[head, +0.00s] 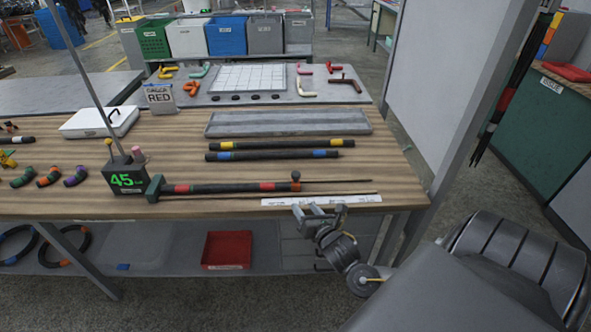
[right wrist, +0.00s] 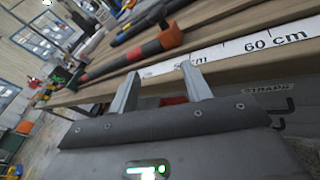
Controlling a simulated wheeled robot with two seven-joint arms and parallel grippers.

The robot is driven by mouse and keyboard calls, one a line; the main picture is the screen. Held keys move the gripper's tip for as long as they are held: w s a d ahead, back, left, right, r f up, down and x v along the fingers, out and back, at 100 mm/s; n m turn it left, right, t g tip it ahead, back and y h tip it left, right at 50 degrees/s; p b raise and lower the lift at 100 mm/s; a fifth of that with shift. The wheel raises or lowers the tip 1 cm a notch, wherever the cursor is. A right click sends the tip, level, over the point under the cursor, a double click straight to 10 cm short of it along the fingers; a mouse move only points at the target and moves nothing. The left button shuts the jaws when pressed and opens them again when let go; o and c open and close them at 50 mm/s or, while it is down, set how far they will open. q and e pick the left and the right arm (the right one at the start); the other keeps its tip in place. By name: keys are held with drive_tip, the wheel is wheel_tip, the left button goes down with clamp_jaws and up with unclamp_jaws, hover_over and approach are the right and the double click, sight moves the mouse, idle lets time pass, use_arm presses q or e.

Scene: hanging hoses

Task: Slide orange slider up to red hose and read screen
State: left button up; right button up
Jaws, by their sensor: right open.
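A dark measuring device (head: 125,181) at the left of the front table shows green digits "45" on its screen; the small unit beside them is unclear. A black hose with red bands (head: 225,188) lies from the green end block (head: 155,188) to the orange slider (head: 296,182). The slider, on a thin rail, appears at or very near the hose's right end; contact is unclear. In the right wrist view, the orange slider (right wrist: 171,36) stands beyond my fingers. My right gripper (head: 313,209) is open and empty by the table's front edge, apart from the slider. My left gripper is out of view.
A white ruler strip (head: 320,200) lies along the front edge. Yellow-banded (head: 280,144) and blue-banded hoses (head: 272,155) lie behind the rail, before a grey tray (head: 290,123). A sign reading "RED" (head: 160,97) stands at the back. A red bin (head: 227,250) sits on the lower shelf.

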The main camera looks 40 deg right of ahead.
sight(298, 178)
drive_tip(key=w+d+r+n, duration=0.1)
drive_tip(key=w+d, duration=0.1)
drive_tip(key=w, duration=0.2)
drive_tip(key=w+d+r+n+t, duration=0.1)
drive_tip(key=w, duration=0.3)
drive_tip(key=w+d+n, duration=0.2)
drive_tip(key=w, duration=0.1)
drive_tip(key=shift+w+d+r+t+h+p, duration=0.35)
drive_tip(key=shift+w+r+t+h+p, duration=0.05)
clamp_jaws()
